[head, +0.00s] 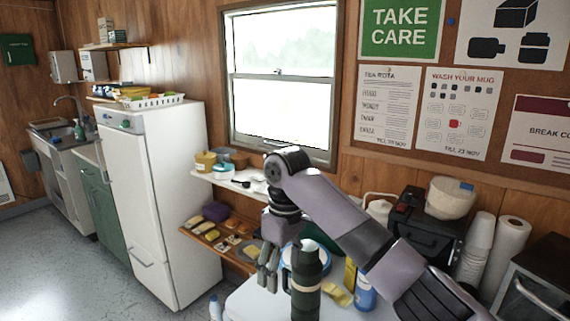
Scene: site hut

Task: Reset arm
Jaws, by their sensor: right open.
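My right arm comes in from the lower right, bends at a raised joint and hangs its gripper down. My right gripper (267,282) is open with nothing seen between its fingers. It is just left of a dark green flask (306,284) in the picture, over or in front of the white tabletop (258,305). Whether its fingers touch the flask or the table, I cannot tell. My left gripper is not in view.
A blue-and-white bottle (364,291) and yellow items (337,295) stand by my right arm. A toaster-like black appliance (423,228), a bowl (450,198) and stacked cups (474,250) are at right. Shelves under the window (282,75) hold food; a white fridge (158,200) stands left.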

